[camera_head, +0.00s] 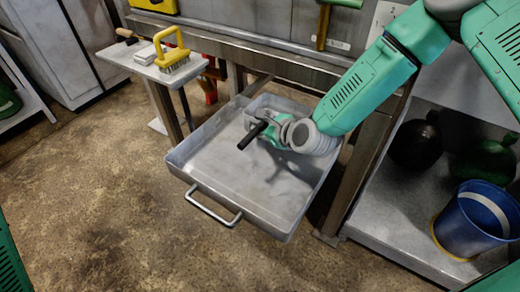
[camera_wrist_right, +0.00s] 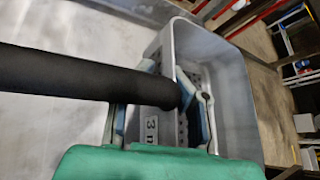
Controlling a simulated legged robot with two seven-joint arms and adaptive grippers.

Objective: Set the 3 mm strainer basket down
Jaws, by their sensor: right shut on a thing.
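My right gripper (camera_head: 264,128) reaches down into the open grey metal drawer (camera_head: 222,170). It is shut on the black handle (camera_head: 251,136) of the 3 mm strainer basket, which sticks out to the left. In the right wrist view the handle (camera_wrist_right: 80,75) crosses between the fingers of the gripper (camera_wrist_right: 160,115). My left gripper is out of view.
The drawer has a front bar handle (camera_head: 212,207) and raised walls. A yellow-handled brush (camera_head: 172,50) lies on a small side table (camera_head: 120,54). A blue bucket (camera_head: 474,222) stands on the lower shelf at right. The concrete floor at left is clear.

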